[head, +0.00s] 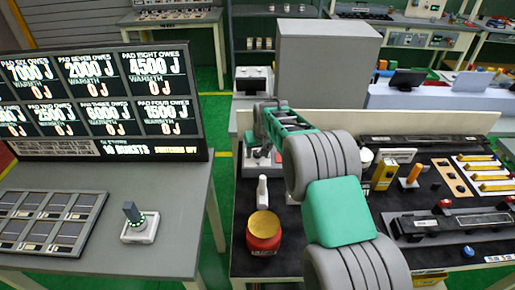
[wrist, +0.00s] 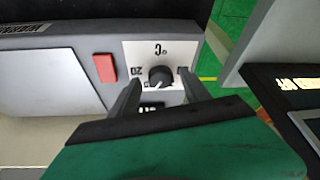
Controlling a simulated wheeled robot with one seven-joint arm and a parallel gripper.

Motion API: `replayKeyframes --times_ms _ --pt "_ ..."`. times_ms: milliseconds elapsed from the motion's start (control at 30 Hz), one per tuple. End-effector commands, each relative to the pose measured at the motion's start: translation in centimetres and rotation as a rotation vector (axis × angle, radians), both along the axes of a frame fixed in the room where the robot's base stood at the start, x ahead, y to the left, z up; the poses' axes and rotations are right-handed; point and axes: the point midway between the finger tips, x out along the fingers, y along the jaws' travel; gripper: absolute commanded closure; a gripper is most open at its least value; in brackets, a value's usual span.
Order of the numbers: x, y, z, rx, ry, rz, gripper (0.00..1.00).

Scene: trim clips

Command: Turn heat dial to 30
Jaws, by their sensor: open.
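The heat dial (wrist: 160,78) is a small black round knob on a white plate in the wrist view. Its pale pointer mark faces toward the lower left of the picture. A "20" shows left of the knob, rotated in the picture; the marks at lower left and right are partly hidden or too small to read. My gripper (wrist: 160,88) is open, with one dark finger on each side of the knob; I cannot tell whether they touch it. In the head view my gripper (head: 262,125) is over the back left of the dark bench, and the dial is not discernible.
A red button (wrist: 105,68) sits left of the dial. In the head view, a red jar (head: 263,236) and a white bottle (head: 262,191) stand in front of the gripper. A black screen (head: 95,105) and a separate knob (head: 132,213) are on the left table.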

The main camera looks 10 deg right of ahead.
Motion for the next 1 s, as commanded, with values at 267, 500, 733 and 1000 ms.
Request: replayKeyframes --times_ms 267,500,733,1000 --pt "0.23 0.24 -0.43 0.000 -0.002 0.003 0.45" --pt "0.22 0.29 -0.40 0.000 -0.002 0.004 0.63" --pt "0.22 0.28 -0.38 0.000 -0.002 0.004 0.82" --pt "0.22 0.28 -0.36 0.000 -0.002 0.004 1.00"
